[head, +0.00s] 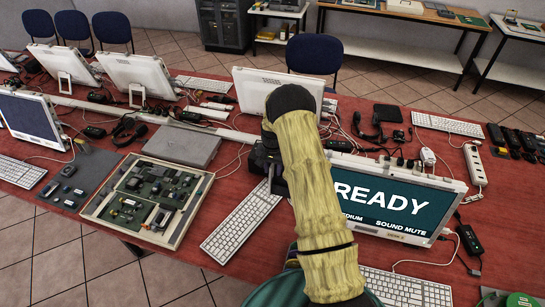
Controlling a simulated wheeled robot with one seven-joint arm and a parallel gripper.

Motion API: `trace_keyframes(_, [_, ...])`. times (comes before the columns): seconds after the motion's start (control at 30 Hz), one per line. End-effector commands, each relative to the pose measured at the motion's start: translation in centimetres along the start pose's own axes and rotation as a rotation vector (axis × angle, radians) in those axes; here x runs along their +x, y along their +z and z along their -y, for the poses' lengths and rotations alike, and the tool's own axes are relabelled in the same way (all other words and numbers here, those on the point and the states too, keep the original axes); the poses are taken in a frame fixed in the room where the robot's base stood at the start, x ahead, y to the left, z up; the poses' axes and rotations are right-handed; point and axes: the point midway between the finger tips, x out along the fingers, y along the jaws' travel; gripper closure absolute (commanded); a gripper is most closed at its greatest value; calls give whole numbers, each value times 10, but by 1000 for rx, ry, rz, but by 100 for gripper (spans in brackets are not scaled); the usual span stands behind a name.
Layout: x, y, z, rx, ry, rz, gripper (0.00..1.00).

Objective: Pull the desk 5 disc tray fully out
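My arm, in a pale yellow ribbed cover, reaches up the middle of the head view and bends away from me at a dark joint. The dark gripper (267,168) is partly hidden behind this arm, just left of the READY monitor (385,200) and above the red table. Its fingers are too small and covered to tell whether they are open or shut. No disc tray can be made out. A flat grey closed case (182,146) lies left of the gripper, apart from it. No desk number is readable.
The red table (222,190) is crowded. A white keyboard (241,219) lies just below the gripper, and an open circuit-board case (148,200) is farther left.

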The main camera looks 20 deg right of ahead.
Motion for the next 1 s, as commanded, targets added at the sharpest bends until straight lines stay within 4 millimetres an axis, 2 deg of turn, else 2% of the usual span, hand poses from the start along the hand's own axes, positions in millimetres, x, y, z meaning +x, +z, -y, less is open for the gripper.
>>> trace_keyframes(0.27, [-33,-1,1,0,-2,-4,67])
trace_keyframes(0.8, [-139,-1,1,-1,-2,-4,67])
trace_keyframes(1.0, [-166,0,1,-1,-1,-1,67])
